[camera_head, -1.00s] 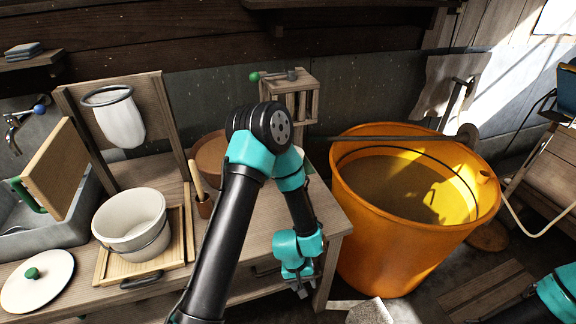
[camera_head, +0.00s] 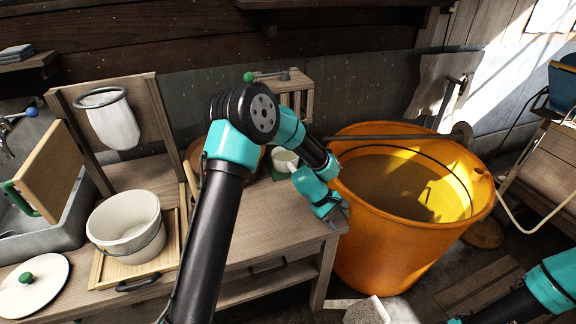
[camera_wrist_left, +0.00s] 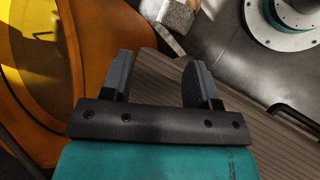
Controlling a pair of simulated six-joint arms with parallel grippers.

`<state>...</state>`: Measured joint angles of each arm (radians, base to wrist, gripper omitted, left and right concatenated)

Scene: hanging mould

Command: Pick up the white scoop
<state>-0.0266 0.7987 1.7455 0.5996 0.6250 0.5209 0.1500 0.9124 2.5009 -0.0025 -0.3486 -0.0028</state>
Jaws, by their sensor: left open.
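The white scoop (camera_head: 285,158) looks like a small white cup on a green patch at the back of the wooden worktop. It shows just behind my left forearm, which hides part of its surroundings. My left gripper (camera_head: 340,214) is open and empty at the worktop's right end, near the orange tub, to the right of and nearer than the scoop. In the left wrist view the open jaws (camera_wrist_left: 160,82) have nothing between them, and the scoop is not seen there. My right arm shows at the lower right; its gripper is out of view.
The large orange tub (camera_head: 365,235) of liquid stands close to the right of my left gripper, with a bar across its rim. A white pot (camera_head: 125,222) on a wooden tray and a round white lid (camera_head: 32,287) are at the left. The worktop's front middle is clear.

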